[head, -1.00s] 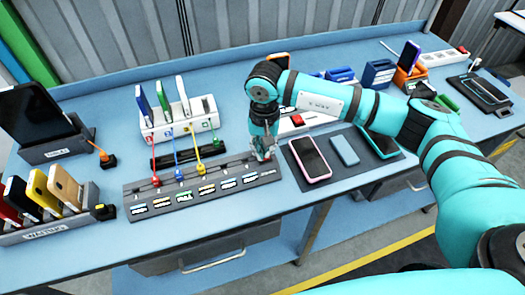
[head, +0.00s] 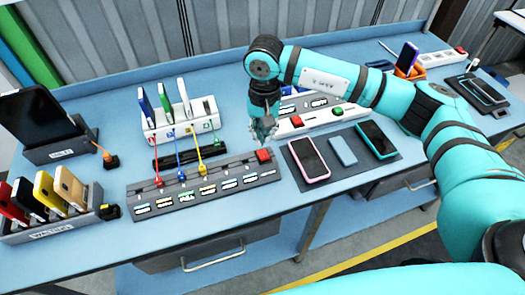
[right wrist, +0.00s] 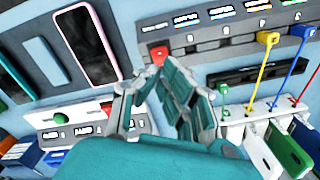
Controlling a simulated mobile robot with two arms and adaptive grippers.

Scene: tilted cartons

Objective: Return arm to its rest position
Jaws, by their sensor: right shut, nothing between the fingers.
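My right arm (head: 345,85) is teal and reaches in from the right over the workbench. Its right gripper (head: 264,130) points down and is shut and empty, above the bench. It hangs just behind the red button (head: 264,156) on the right end of the grey labelled strip (head: 215,187), apart from it. In the right wrist view the red button (right wrist: 158,55) shows just beyond the fingers. My left gripper is not in view.
A dark mat (head: 345,178) with phones lies right of the strip. A white strip with a red and a green button (head: 310,117) is behind it. A white charging stand (head: 180,122) and a phone rack (head: 48,226) stand left.

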